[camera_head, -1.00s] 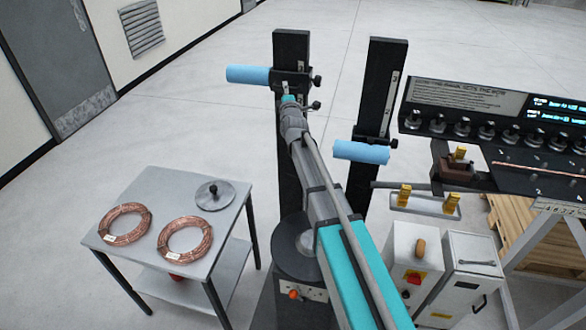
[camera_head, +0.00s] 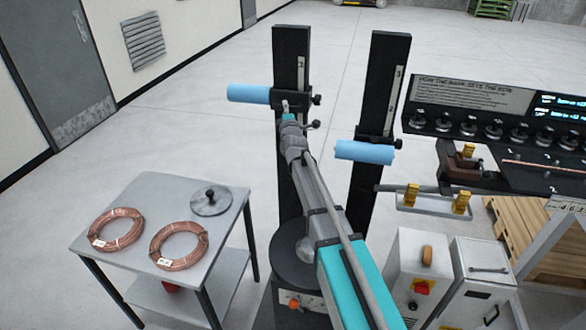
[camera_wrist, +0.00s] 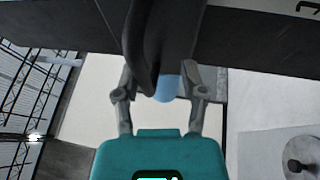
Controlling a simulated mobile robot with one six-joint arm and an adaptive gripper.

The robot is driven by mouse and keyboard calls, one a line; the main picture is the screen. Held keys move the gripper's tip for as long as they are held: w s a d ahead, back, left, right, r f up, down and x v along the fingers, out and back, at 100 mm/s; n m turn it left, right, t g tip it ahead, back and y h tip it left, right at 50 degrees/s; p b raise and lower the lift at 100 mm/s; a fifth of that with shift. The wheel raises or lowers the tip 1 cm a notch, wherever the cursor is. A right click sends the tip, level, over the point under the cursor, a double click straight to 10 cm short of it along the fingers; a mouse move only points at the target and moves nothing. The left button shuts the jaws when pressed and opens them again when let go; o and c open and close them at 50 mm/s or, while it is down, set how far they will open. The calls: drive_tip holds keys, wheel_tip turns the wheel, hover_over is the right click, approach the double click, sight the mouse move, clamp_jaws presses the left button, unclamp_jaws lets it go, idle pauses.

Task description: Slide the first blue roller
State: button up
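Two blue rollers stick out from brackets on two black upright posts. The left blue roller (camera_head: 248,93) sits on the left post (camera_head: 291,60), and the right blue roller (camera_head: 364,152) sits lower on the right post (camera_head: 388,85). My gripper (camera_head: 288,108) is at the left post, at the bracket of the left roller. In the wrist view my fingers (camera_wrist: 160,88) stand apart on either side of a dark bracket part (camera_wrist: 150,50), with a bit of blue roller (camera_wrist: 167,90) between them.
A grey table (camera_head: 165,190) at the left holds two copper coils and a round lid. At the right are a black bench (camera_head: 490,140) with several rollers, a tray (camera_head: 435,203) with brass pieces, and light grey cabinets (camera_head: 420,270).

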drive_tip(key=s+f+m+g+b, duration=0.1)
drive_tip(key=s+f+m, duration=0.2)
drive_tip(key=m, duration=0.7)
drive_tip(key=s+d+f+m+g+b, duration=0.1)
drive_tip(key=s+f+m+b, duration=0.1)
drive_tip(key=s+f+m, duration=0.2)
drive_tip(key=s+f+m+g+y+b, duration=0.1)
drive_tip(key=s+f+m, duration=0.3)
drive_tip(key=m, duration=1.3)
drive_tip(key=shift+s+d+f+m+b, duration=0.25)
drive_tip(key=shift+s+b, duration=0.5)
drive_tip(key=shift+s, duration=1.3)
idle(0.8)
drive_tip(key=shift+r, duration=0.1)
idle(0.4)
